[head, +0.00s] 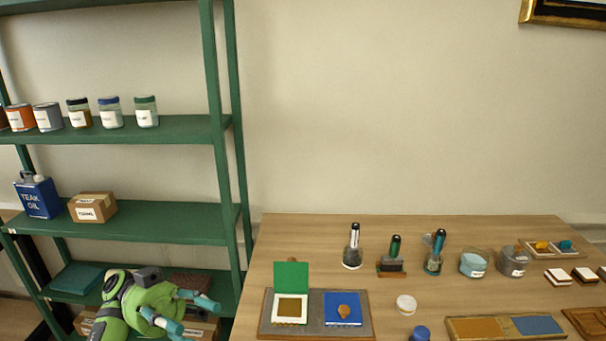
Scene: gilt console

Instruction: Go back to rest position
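My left gripper (202,321) is low in the head view, left of the table and in front of the green shelf (150,219). Its two teal-tipped fingers are spread apart, with nothing seen between them. The green and grey wrist behind it covers part of the lowest shelf. My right gripper is not in view.
Bottles, jars and a brown-blue tray (505,328) stand to the right. The table's back left is clear.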

